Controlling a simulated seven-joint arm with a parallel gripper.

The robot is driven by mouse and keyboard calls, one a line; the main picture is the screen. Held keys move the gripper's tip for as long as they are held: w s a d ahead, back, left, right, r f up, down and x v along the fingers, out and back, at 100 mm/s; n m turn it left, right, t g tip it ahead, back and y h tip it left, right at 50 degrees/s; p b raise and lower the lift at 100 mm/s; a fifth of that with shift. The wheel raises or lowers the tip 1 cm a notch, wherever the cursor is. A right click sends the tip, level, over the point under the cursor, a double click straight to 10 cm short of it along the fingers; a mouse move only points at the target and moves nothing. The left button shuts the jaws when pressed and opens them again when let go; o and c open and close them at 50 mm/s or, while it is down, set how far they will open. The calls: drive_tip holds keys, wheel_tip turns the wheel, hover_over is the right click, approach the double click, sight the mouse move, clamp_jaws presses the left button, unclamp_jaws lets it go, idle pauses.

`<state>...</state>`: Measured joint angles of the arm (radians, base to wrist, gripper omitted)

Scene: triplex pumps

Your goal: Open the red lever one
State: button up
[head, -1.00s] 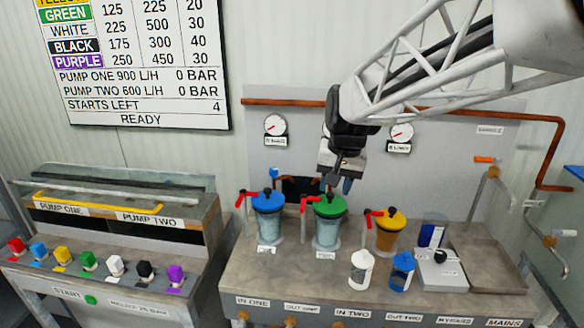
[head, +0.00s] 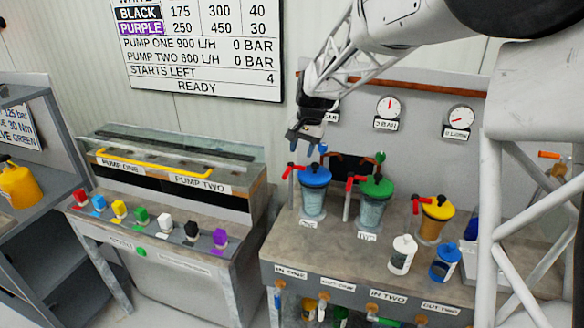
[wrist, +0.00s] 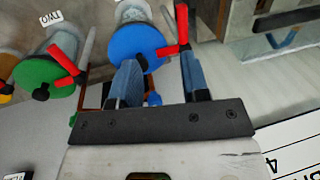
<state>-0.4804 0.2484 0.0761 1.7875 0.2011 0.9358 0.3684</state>
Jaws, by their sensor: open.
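The canister labelled ONE, with a blue lid (head: 316,177), stands on the bench; its red lever (head: 290,171) sticks out at the lid's left. My gripper (head: 305,147) is open and empty, above this lid and lever. In the wrist view the blue lid (wrist: 135,42) lies beyond the left fingertip. The red lever (wrist: 182,28) is beyond the right fingertip of my gripper (wrist: 159,63); whether they touch cannot be told. The canister labelled TWO has a green lid (head: 376,188) and its own red lever (head: 352,181).
A yellow-lidded canister (head: 437,208), a white bottle (head: 402,254) and a blue bottle (head: 445,262) stand to the right on the bench. Gauges (head: 389,107) hang on the back panel. A console (head: 165,205) with coloured knobs stands at left.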

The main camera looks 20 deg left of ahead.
sight(287, 172)
drive_tip(key=a, duration=0.1)
drive_tip(key=w+a+f, duration=0.1)
drive_tip(key=a, duration=0.1)
drive_tip(key=shift+w+a+f, duration=0.15)
drive_tip(key=shift+a+f, duration=0.2)
drive_tip(key=shift+f, duration=0.05)
drive_tip(key=shift+f, duration=0.1)
drive_tip(key=shift+a+f, duration=0.25)
drive_tip(key=shift+f, duration=1)
drive_tip(key=shift+a+f, duration=0.2)
drive_tip(key=shift+f, duration=1.05)
drive_tip(key=shift+a+f, duration=0.25)
drive_tip(key=shift+f, duration=1)
clamp_jaws()
